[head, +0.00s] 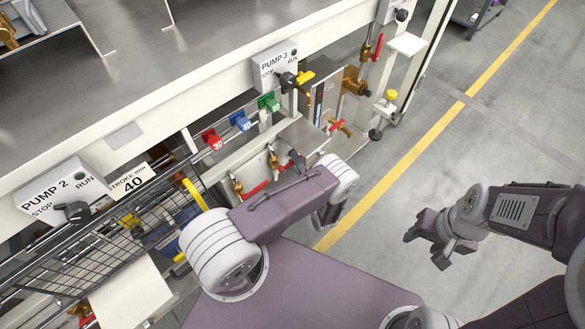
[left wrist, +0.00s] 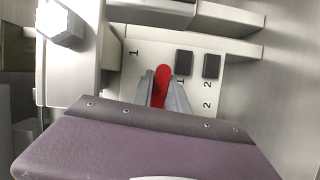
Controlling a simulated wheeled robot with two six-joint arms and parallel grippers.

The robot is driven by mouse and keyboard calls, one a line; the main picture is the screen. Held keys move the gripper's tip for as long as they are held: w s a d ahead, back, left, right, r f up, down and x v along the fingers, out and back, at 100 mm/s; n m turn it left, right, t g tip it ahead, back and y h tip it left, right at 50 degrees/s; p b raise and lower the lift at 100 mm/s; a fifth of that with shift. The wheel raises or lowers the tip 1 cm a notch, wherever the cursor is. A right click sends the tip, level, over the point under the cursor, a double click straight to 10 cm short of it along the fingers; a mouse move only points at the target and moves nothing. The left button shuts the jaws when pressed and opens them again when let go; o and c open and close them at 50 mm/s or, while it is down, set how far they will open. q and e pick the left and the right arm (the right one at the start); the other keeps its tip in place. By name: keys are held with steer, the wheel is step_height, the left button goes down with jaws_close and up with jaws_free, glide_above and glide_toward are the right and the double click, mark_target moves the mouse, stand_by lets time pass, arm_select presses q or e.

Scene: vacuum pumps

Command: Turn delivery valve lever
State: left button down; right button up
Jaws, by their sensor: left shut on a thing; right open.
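In the left wrist view, my left gripper (left wrist: 164,92) is shut on a red lever (left wrist: 162,82), with a finger on each side. The lever's rounded red end shows between and beyond the fingertips, in front of a pale panel. In the head view, my left arm reaches over the pump bench, and its own links hide most or all of the gripper. I cannot tell which red handle there is the held one. My right gripper (head: 426,249) is open and empty above the grey floor on the right.
The pale panel (left wrist: 214,98) bears black switches (left wrist: 184,62) and the numerals 1 and 2. In the head view, PUMP 3 (head: 278,66) and PUMP 2 (head: 62,190) boxes line the bench. A wire basket (head: 75,262) stands at lower left. Floor right of the yellow line (head: 405,150) is clear.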

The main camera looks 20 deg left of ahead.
arm_select(q)
steer(key=shift+r+n, duration=0.35)
steer(key=shift+n, duration=0.25)
steer(key=c, duration=1.3)
jaws_free()
steer(key=shift+d+r, duration=0.1)
steer(key=p+v, duration=0.3)
steer(key=v, duration=0.6)
steer(key=shift+f+p, duration=0.3)
